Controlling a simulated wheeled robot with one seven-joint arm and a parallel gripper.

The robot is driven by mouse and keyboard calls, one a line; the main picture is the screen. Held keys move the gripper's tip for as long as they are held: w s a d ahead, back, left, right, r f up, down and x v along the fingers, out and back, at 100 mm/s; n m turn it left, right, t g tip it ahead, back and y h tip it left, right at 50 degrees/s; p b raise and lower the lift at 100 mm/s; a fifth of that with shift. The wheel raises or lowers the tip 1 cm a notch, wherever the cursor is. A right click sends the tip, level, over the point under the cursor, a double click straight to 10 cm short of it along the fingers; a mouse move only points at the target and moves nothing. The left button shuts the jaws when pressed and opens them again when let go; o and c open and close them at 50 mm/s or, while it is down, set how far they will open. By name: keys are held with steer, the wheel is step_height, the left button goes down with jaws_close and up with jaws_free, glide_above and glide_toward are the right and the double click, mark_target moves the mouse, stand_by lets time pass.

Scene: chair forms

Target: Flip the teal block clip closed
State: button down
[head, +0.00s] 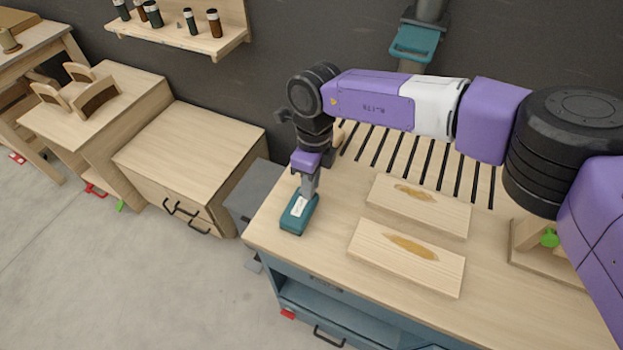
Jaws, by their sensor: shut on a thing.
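The teal block (297,217) stands on the light wooden top of the workbench, near its left corner. A small pale piece (299,206) shows on its upper face; I cannot tell whether this is the clip or how far it is folded. My gripper (307,192) points down at the block from above, at its far end. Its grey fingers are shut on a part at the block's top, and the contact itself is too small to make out.
Two wooden boards with brown patches, a far one (418,205) and a near one (407,256), lie right of the block. A slatted section is behind. The workbench (300,252) ends just left of the block.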

steer(key=c, duration=1.2)
jaws_free()
step_height(320, 180, up, 8)
steer(key=b, duration=0.1)
steer(key=shift+w+f+b, duration=0.15)
steer(key=shift+w+b, duration=0.15)
steer(key=shift+b, duration=0.1)
steer(key=shift+d, duration=0.1)
